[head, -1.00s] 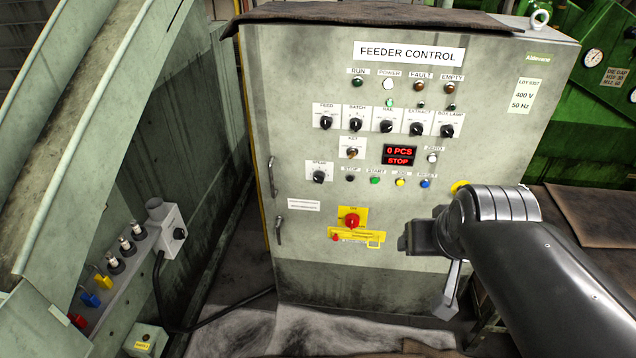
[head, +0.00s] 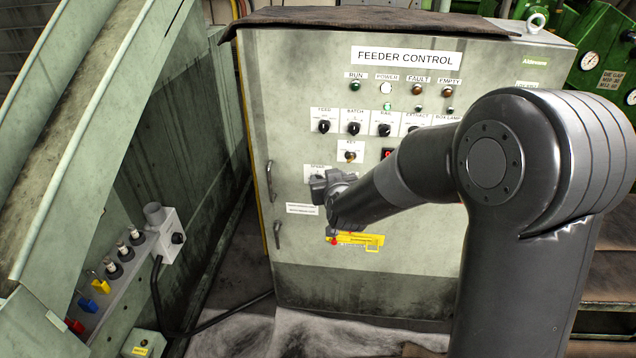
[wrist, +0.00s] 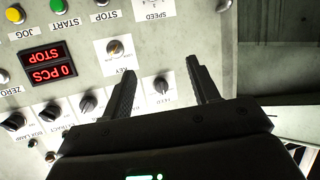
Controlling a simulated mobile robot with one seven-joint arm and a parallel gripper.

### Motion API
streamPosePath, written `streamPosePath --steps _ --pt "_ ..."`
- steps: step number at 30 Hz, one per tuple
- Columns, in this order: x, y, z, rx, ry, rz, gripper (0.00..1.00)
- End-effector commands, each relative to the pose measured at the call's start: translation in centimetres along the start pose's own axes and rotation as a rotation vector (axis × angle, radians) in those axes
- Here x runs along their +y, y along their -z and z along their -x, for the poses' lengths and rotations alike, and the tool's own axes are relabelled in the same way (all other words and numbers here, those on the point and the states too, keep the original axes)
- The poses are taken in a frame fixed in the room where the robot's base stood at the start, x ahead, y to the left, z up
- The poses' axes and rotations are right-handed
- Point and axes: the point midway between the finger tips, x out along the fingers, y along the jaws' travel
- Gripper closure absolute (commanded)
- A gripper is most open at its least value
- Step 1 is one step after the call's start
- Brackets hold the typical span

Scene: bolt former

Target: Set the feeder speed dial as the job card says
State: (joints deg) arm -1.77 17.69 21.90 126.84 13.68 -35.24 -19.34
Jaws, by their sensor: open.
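The white SPEED plate (head: 314,168) is on the left of the FEEDER CONTROL cabinet (head: 400,285). In the head view my gripper (head: 317,188) covers most of this plate and its dial. In the wrist view, which is upside down, the SPEED plate (wrist: 153,14) is cut by the top edge and its knob is out of frame. My gripper (wrist: 164,72) is open and empty there, its two fingers below the plate, on either side of the FEED knob (wrist: 161,84) in the picture. I cannot tell any contact. I cannot make out a job card.
The KEY switch (wrist: 117,48) and red display (wrist: 48,65), reading 0 PCS and STOP, are close by. A yellow-backed switch (head: 350,240) is below my gripper. A door handle (head: 271,182) sticks out at left. A grey box with a knob (head: 168,232) stands further left.

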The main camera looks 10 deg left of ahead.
Motion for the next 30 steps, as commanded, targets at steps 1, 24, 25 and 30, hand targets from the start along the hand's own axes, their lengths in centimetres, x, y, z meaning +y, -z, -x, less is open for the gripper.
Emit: streamPosePath --steps 1,24,25,30 --pt "-0.7 -0.9 -1.3 0.022 -0.002 -0.009 0.45" --pt "-4.7 -11.6 -8.7 0.322 -0.289 -0.116 0.45" --pt "-4.7 -11.7 -8.7 0.323 -0.293 -0.116 0.45" --pt "-4.3 -11.4 -9.7 0.329 -0.302 -0.119 0.45"
